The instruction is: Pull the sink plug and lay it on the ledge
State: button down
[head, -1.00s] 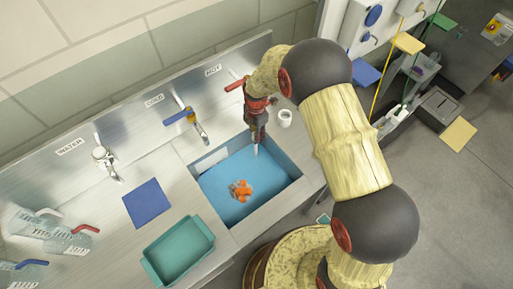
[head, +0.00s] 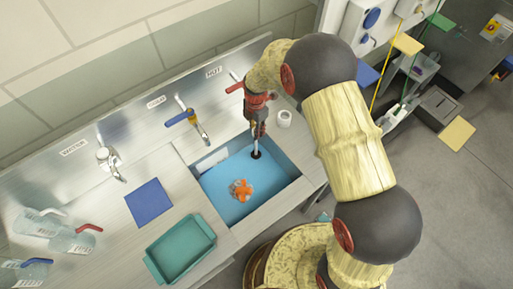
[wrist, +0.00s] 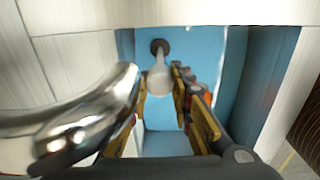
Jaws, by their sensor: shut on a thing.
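My gripper (head: 259,130) points down over the back right of the blue sink basin (head: 215,180). It is shut on the pale grey stem of the sink plug (head: 256,146). In the wrist view the plug (wrist: 159,78) shows between the gripper's yellow-padded fingers (wrist: 170,100). A dark round patch (wrist: 160,46) lies at the stem's far end; I cannot tell whether it is the plug's base or the drain. The ledge (head: 270,213) is the grey surface around the basin.
An orange thing (head: 241,188) is in the basin. A white ring-shaped thing (head: 284,118) stands right of my gripper. A blue-handled tap (head: 185,117) and a blue mat (head: 149,202) are to the left. A teal tray (head: 180,250) sits at the front. A chrome spout (wrist: 90,115) is close in the wrist view.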

jog(key=shift+r, duration=0.45)
jog(key=shift+r+p, duration=1.2)
jog(key=shift+r, duration=0.8)
